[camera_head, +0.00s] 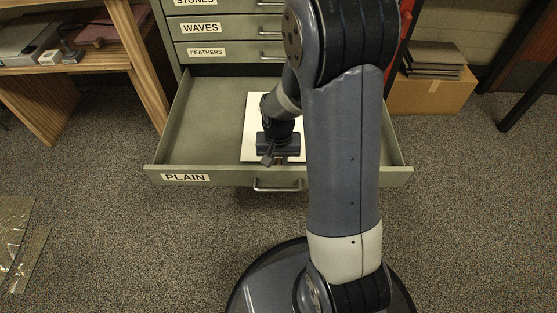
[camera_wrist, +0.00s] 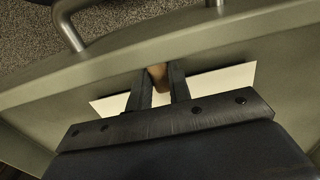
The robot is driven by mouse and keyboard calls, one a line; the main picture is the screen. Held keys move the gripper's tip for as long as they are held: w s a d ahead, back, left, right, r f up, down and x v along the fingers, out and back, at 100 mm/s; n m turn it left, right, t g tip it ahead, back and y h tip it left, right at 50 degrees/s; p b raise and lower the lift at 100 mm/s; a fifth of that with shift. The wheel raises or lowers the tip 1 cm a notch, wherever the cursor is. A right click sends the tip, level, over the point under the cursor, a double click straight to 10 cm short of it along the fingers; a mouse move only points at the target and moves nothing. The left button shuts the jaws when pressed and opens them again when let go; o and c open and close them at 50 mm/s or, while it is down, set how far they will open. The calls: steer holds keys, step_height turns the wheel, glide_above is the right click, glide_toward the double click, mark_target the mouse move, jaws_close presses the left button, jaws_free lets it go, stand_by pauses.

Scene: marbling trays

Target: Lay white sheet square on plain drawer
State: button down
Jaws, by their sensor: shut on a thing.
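The plain drawer (camera_head: 205,140) is pulled open, with its PLAIN label at the front left. The white sheet (camera_head: 251,125) is inside the drawer outline, around the middle and near the front wall, its left edge roughly in line with the drawer's depth. My gripper (camera_head: 279,158) is over the sheet's front part and hides much of it. In the wrist view my gripper (camera_wrist: 160,82) is shut on a small tan piece (camera_wrist: 158,74), with the white sheet (camera_wrist: 220,80) showing on both sides. I cannot tell whether the sheet touches the drawer floor.
The drawer's front handle (camera_head: 278,187) faces me; it also shows in the wrist view (camera_wrist: 70,28). Shut drawers marked WAVES (camera_head: 200,28) and FEATHERS (camera_head: 206,52) are above. A wooden table (camera_head: 145,75) stands left, a cardboard box (camera_head: 430,97) right.

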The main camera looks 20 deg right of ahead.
steer(key=shift+s+f, duration=0.25)
steer(key=shift+f, duration=0.15)
steer(key=c, duration=1.7)
jaws_free()
steer(key=o, duration=1)
steer(key=shift+w+r, duration=0.15)
steer(key=shift+c, duration=0.2)
steer(key=shift+r, duration=0.1)
steer(key=shift+r+p, duration=3.05)
steer(key=shift+r, duration=0.4)
steer(key=shift+f, duration=0.2)
step_height(320, 180, down, 6)
steer(key=b, duration=0.5)
steer(key=shift+f+b, duration=0.2)
steer(key=shift+b, duration=0.2)
